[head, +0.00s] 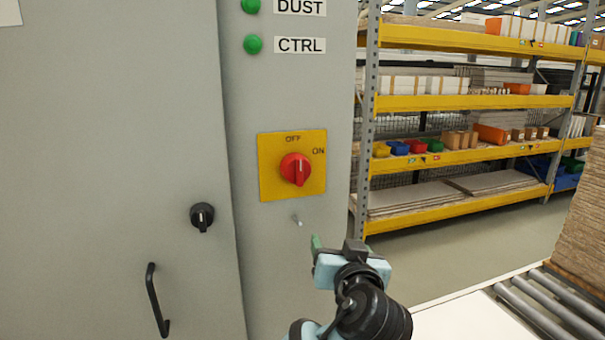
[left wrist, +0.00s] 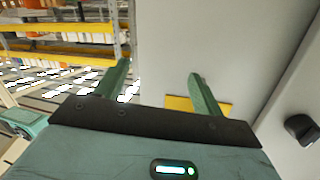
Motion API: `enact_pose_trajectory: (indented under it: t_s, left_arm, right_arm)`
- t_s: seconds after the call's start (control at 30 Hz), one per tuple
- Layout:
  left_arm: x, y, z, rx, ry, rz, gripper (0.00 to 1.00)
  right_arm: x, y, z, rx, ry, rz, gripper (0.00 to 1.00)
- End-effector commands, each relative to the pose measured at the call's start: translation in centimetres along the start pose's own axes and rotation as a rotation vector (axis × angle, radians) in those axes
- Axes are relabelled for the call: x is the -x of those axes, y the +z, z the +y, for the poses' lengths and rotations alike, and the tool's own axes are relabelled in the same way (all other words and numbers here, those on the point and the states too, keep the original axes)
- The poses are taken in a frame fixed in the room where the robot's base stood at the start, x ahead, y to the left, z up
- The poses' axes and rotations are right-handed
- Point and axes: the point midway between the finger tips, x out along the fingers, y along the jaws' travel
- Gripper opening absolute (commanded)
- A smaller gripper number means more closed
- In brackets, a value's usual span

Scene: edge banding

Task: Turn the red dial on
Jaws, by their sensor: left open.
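The red dial (head: 296,169) sits on a yellow plate (head: 265,184) on the grey cabinet front. Its grip stands upright with the white mark pointing up, toward the OFF label; ON is at the upper right of the plate. My left gripper (head: 318,243) is below and slightly right of the dial, apart from it. In the left wrist view its two green fingers (left wrist: 158,85) are spread with nothing between them. A strip of the yellow plate (left wrist: 178,102) shows behind the gripper body there, and the dial is hidden. My right gripper is not in view.
A black knob (head: 202,216) and black door handle (head: 157,299) are on the cabinet left of the dial. Green buttons (head: 252,44) are above. Rollers (head: 545,318) and yellow shelving (head: 470,103) stand right.

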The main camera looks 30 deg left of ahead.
Motion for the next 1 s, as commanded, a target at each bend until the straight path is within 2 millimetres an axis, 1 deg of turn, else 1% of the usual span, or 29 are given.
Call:
enact_pose_trajectory:
  t_s: [0.03, 0.1, 0.2, 0.3, 0.43, 0.67, 0.77, 0.83, 1.0]
  left_arm:
    - [0.7, -2.9, -1.0, 0.065, -0.052, 0.034, 0.69]
    - [1.8, -5.6, -2.4, 0.15, -0.12, 0.062, 0.69]
    - [3.4, -8.6, -4.2, 0.263, -0.196, 0.096, 0.69]
    - [4.7, -10.4, -5.5, 0.351, -0.247, 0.119, 0.69]
    - [5.7, -11.5, -6.5, 0.416, -0.283, 0.132, 0.69]
    - [5.8, -11.7, -6.7, 0.429, -0.292, 0.134, 0.69]
    - [5.2, -11.7, -6.9, 0.428, -0.294, 0.135, 0.69]
    - [4.4, -11.8, -7.2, 0.427, -0.295, 0.135, 0.69]
    - [1.9, -12.0, -8.0, 0.425, -0.296, 0.135, 0.69]
  right_arm:
    - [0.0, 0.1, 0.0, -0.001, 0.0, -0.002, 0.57]
    - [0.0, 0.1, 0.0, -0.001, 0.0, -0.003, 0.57]
    - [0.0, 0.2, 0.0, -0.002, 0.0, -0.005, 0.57]
    - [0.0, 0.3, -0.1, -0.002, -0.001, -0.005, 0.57]
    - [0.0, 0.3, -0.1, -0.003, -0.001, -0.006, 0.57]
    - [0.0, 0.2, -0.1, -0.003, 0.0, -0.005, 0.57]
    - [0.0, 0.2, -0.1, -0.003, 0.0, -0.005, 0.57]
    - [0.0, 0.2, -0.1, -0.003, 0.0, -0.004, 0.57]
    - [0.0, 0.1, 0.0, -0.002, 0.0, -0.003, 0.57]
